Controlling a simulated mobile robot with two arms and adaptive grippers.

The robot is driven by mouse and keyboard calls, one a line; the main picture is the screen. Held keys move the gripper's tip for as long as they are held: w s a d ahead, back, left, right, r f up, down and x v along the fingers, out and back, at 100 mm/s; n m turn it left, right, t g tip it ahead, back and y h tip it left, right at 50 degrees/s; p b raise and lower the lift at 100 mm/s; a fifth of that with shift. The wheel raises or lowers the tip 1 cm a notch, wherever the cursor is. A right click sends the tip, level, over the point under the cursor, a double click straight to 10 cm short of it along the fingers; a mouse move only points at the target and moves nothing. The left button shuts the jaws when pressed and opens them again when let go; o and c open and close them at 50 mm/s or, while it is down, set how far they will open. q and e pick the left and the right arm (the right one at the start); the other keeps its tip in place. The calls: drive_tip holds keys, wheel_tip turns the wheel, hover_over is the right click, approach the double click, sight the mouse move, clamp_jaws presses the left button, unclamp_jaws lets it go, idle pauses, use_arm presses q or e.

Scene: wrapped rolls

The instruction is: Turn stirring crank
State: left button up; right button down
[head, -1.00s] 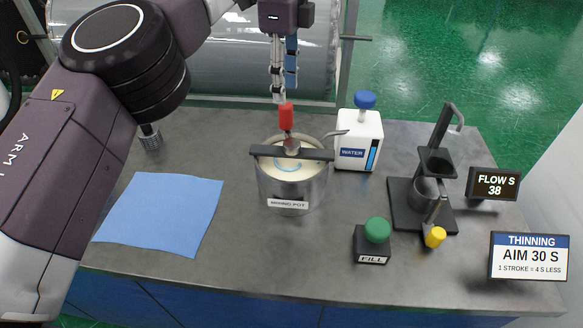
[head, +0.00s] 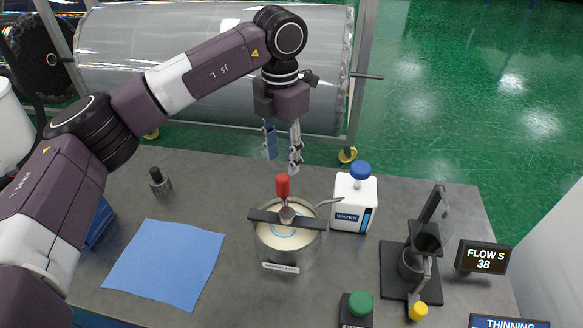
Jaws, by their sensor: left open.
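The stirring crank has a red upright handle (head: 282,186) and stands over the mixing pot (head: 287,262). A dark bar (head: 302,220) crosses the pot's top, and pale liquid shows beneath it. My left gripper (head: 283,160) points down just above and behind the red handle. Its fingers are apart and empty, and I see no contact with the handle. My right gripper is not in view.
A white water bottle (head: 354,203) with a blue cap stands right of the pot. Further right are a dark cup stand (head: 395,270), a green fill button (head: 360,303) and a display reading FLOW S 38 (head: 483,256). A blue cloth (head: 165,263) lies left.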

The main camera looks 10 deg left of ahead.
sight(282, 177)
use_arm(q)
wheel_tip(282, 177, down, 7)
drive_tip(key=shift+s+r+p, duration=0.1)
drive_tip(key=shift+r+p, duration=0.1)
drive_tip(key=shift+p, duration=1)
drive_tip(key=shift+f, duration=0.55)
clamp_jaws()
